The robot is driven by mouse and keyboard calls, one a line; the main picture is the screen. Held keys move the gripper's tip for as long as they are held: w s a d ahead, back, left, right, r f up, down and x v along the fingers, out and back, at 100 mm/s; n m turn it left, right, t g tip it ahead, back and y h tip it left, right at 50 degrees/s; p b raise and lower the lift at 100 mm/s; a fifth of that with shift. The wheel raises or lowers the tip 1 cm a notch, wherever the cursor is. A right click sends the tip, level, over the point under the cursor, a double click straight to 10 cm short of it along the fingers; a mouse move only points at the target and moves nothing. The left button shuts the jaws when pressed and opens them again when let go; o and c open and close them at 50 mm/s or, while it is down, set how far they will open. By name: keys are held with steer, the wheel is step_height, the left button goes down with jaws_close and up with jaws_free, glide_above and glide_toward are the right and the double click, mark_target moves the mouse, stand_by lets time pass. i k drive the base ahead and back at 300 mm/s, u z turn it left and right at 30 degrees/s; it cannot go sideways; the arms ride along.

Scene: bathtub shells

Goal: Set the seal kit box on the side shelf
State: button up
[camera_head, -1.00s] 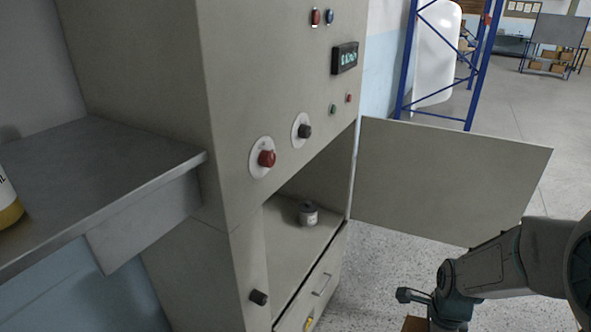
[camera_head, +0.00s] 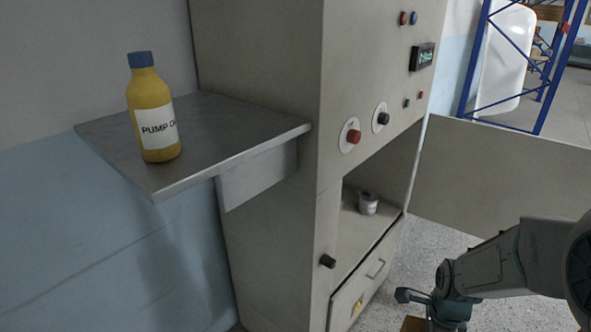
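The side shelf (camera_head: 230,125) is a grey metal plate on the left side of the cabinet. A yellow pump oil bottle with a blue cap (camera_head: 153,105) stands upright near its left edge. The right part of the shelf top is bare. My gripper (camera_head: 440,308) is at the bottom right, well away from the shelf and lower in the picture. A brown box (camera_head: 413,325), which appears to be the seal kit box, shows under it, mostly cut off by the frame's lower edge. It keeps its place against the gripper, so it is held. The fingertips are hidden.
The beige cabinet (camera_head: 265,60) has knobs on its front and an open door (camera_head: 500,185) between it and my arm's far side. A small grey can (camera_head: 368,203) stands in the open compartment. A drawer (camera_head: 365,285) lies below. A blue rack (camera_head: 545,80) stands behind.

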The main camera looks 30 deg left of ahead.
mark_target(231, 129)
steer(key=u, duration=1.4)
